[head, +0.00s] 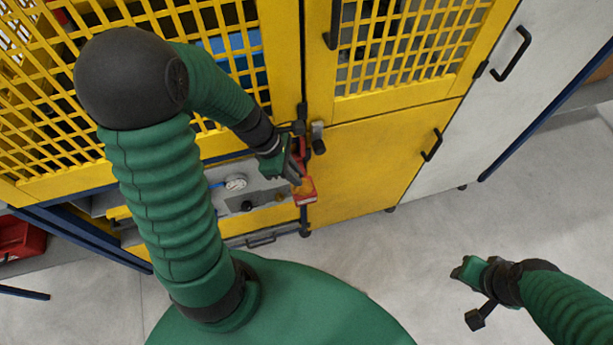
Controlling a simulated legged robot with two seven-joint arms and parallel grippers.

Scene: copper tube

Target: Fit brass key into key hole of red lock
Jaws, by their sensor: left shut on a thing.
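The red lock (307,196) hangs at the edge of the yellow cabinet, by the post between the door and the grey panel. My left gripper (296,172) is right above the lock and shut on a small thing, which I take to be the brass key. The key is mostly hidden by the fingers and too small to make out clearly. I cannot tell whether its tip touches the key hole, which I do not see. My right gripper (468,271) is at the lower right, away from the cabinet, over the floor. Its fingers are too small to read.
A yellow cabinet door (385,150) with a black handle (432,145) stands right of the lock. A grey panel (255,193) with a gauge (236,183) and knobs is left of it. Yellow mesh is above. The grey floor (370,270) in front is clear.

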